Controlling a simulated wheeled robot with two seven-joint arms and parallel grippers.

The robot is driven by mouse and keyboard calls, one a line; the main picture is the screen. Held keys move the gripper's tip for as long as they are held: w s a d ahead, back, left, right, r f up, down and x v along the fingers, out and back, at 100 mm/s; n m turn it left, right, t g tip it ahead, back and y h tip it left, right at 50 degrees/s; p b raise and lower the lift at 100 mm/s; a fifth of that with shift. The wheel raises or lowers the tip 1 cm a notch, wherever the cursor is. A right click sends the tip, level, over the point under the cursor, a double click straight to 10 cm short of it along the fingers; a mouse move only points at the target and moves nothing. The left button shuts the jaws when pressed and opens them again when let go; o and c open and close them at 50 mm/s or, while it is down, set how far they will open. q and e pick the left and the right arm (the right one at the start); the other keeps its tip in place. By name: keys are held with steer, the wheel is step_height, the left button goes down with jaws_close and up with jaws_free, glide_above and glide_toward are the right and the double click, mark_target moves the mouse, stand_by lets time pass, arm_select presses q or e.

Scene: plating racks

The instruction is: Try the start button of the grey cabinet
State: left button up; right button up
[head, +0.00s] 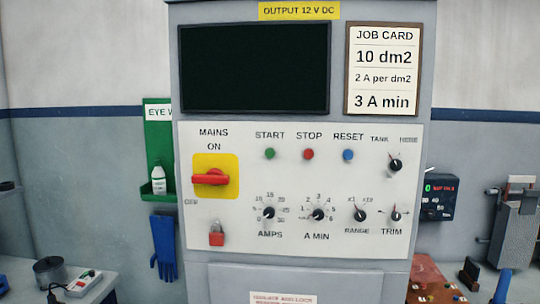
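The grey cabinet (190,285) stands in the middle of the head view, with a pale control panel (330,270) on its front. The green start button (270,154) sits under the word START, left of the red stop button (309,154) and the blue reset button (348,155). The red mains handle (211,178) lies about level on a yellow plate, with ON above and OFF at lower left. A red padlock (216,238) is below it. The display (255,70) is dark. Neither of my grippers is in view.
Several black knobs, such as the AMPS knob (268,213), fill the panel's lower and right parts. A job card (383,70) hangs beside the display. A green eyewash holder (152,120) and blue glove (163,250) are left. A black meter (441,198) is right.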

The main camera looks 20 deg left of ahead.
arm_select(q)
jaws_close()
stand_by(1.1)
